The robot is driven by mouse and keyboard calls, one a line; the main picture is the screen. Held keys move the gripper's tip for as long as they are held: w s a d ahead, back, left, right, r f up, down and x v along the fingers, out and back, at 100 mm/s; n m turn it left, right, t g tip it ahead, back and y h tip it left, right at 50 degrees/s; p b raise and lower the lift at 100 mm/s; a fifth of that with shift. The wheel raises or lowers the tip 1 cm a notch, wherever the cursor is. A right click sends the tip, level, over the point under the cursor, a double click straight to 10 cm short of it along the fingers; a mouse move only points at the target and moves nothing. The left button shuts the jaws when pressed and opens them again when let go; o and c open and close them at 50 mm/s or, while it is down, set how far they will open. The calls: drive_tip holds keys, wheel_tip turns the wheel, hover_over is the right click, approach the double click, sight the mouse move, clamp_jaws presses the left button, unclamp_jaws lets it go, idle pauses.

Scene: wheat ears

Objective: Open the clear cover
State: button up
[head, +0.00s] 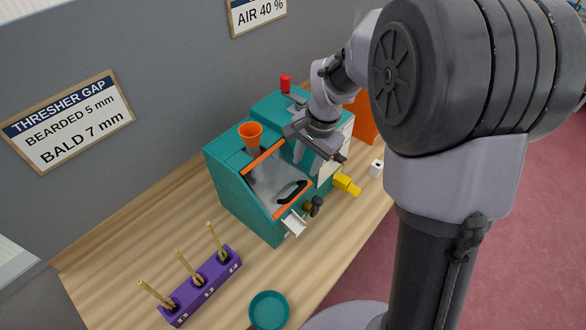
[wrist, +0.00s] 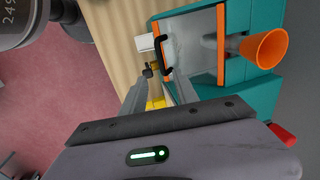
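The clear cover (head: 262,172) lies flat over the sloped front of the teal machine (head: 232,190), between two orange strips. A black handle (head: 292,192) sits near its lower edge. In the wrist view the cover (wrist: 197,48) is a grey see-through panel, and its handle (wrist: 163,52) shows just beyond my fingertips. My gripper (wrist: 156,84) is open, its two fingers apart with nothing between them. In the head view my gripper (head: 312,165) hangs beside the cover, to the right of the handle. I cannot tell whether a fingertip touches the handle.
An orange funnel (head: 250,131) and a red knob (head: 285,82) stand on the machine. A black knob (head: 316,204), white chute (head: 294,222) and yellow part (head: 346,184) project from it. A purple rack (head: 203,285) with wheat ears and a teal dish (head: 269,310) stand in front.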

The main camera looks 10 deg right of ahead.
sight(297, 191)
drive_tip(key=f, duration=0.4)
drive_tip(key=w+a+f, duration=0.1)
drive_tip(key=f, duration=0.3)
drive_tip(key=w+f, duration=0.1)
drive_tip(key=f, duration=0.4)
drive_tip(key=shift+w+a+b, duration=0.1)
drive_tip(key=shift+a+b, duration=0.2)
drive_tip(key=shift+b, duration=0.05)
clamp_jaws()
idle(0.4)
